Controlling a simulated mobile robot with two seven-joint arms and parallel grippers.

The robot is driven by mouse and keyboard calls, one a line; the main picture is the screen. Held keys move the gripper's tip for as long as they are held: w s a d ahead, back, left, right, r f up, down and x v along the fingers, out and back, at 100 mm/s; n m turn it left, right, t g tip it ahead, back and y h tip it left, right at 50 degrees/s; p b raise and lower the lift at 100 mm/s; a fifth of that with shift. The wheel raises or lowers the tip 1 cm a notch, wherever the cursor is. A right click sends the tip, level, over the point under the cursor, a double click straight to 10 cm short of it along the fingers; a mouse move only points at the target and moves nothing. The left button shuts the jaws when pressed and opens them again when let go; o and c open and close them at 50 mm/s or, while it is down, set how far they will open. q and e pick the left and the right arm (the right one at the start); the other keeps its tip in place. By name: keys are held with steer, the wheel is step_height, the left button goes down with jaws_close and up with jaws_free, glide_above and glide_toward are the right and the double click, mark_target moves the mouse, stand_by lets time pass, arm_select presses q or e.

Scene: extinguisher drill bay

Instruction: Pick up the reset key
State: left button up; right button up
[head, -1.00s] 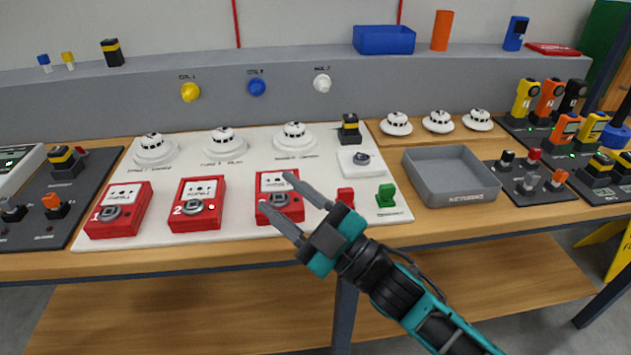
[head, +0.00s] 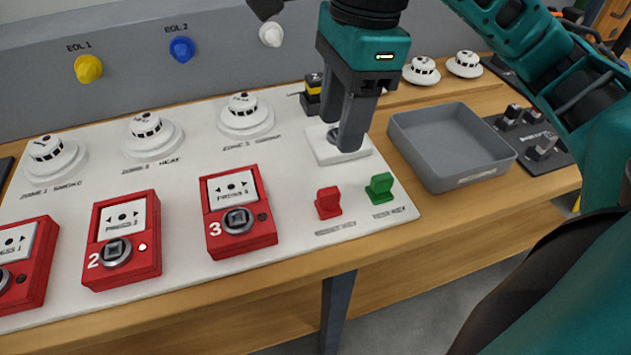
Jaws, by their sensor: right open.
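My right gripper (head: 342,140) points down over the small white block (head: 323,153) at the right of the white panel. It is open, with its two fingers around or beside the dark round piece (head: 333,134) on that block, which they partly hide. I cannot tell whether they touch it. A red key-like piece (head: 328,203) and a green one (head: 380,188) stand on the panel's front right corner. My left gripper is not in view.
Red call points, including number 2 (head: 122,240) and number 3 (head: 238,214), line the panel front, with white detectors (head: 246,116) behind. A yellow-and-black piece (head: 312,87) stands close behind the gripper. An empty grey tray (head: 452,176) is to the right.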

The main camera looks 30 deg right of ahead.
mark_target(330, 191)
steer(key=f, duration=0.4)
steer(key=f+b, duration=0.1)
steer(key=f, duration=0.3)
steer(key=a+f, duration=0.1)
steer(key=f, duration=0.3)
steer(key=shift+w+f+b, duration=0.1)
steer(key=shift+f+b, duration=0.15)
steer(key=shift+b, duration=0.05)
jaws_close()
